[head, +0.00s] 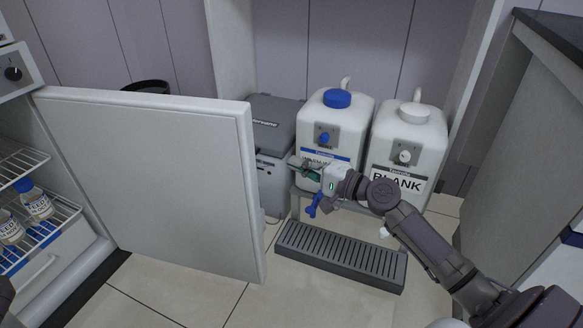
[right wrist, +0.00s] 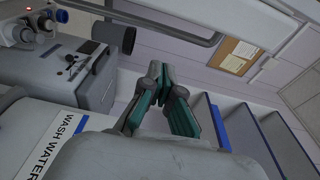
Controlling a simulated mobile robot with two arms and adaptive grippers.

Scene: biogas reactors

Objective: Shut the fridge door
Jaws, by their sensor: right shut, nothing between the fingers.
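The fridge door (head: 160,180) stands wide open at the left of the head view, its inner white face turned to me. The fridge (head: 17,73) is at the left edge, its wire shelves (head: 62,212) exposed. My right gripper (head: 296,162) is shut and empty, to the right of the door's free edge and apart from it in the picture, in front of the canisters. In the right wrist view its fingers (right wrist: 158,72) are together. My left gripper is not in view.
Bottles (head: 36,200) stand on the fridge shelves. A blue-capped canister (head: 335,115) and a BLANK canister (head: 408,140) stand behind my right gripper, with a grey box (head: 273,125) beside them. A slatted drip tray (head: 340,256) lies below. A counter (head: 530,150) bounds the right.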

